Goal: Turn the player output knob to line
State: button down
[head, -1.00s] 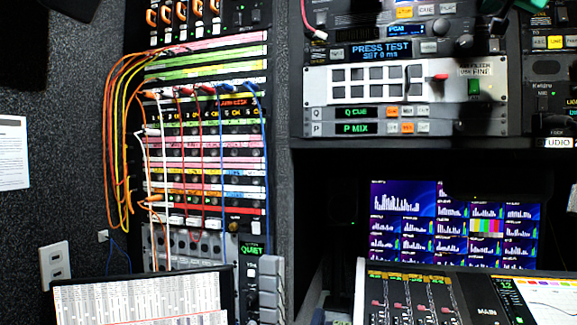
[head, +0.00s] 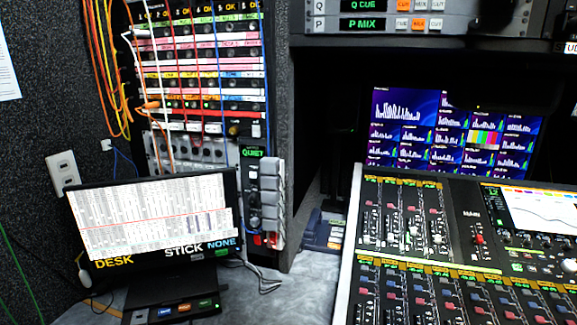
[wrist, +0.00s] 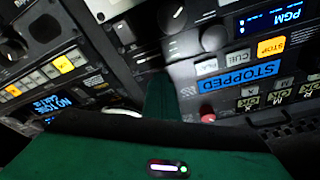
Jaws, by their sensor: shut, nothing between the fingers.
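In the wrist view my gripper (wrist: 160,78) is dark green and shut, with nothing visible between its fingers. Its tips point at a grey and black equipment panel. A large dark knob with a white pointer mark (wrist: 174,18) is above the tips. A smaller grey knob (wrist: 214,38) is to its right, by a blue-lit PGM display (wrist: 274,16). I cannot read which of these is the player output knob, nor a line mark. A blue STOPPED label (wrist: 238,77) lies right of the fingers. Whether the tips touch the panel is unclear.
A red knob (wrist: 207,113) sits close to the right of my fingers. Lit yellow buttons (wrist: 64,64) are at left. In the head view a mixing desk (head: 455,250), a screen reading DESK (head: 150,215) and a cabled patch rack (head: 200,70) stand around a grey worktop (head: 310,290).

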jog(key=shift+w+a+r, duration=0.2)
jog(key=shift+a+r, duration=0.1)
jog(key=shift+a, duration=0.35)
jog(key=shift+a+r, duration=0.25)
jog(key=shift+r, duration=0.05)
dwell(0.5)
jog(key=shift+w+a+f, duration=0.1)
jog(key=shift+r+v, duration=0.2)
jog(key=shift+v, duration=1.3)
jog(key=shift+r+v, duration=0.2)
jog(key=shift+v, duration=1.25)
jog(key=shift+s, duration=0.25)
jog(key=shift+s+d+f, duration=0.25)
jog(key=shift+s+d, duration=0.45)
jog(key=shift+d, duration=0.25)
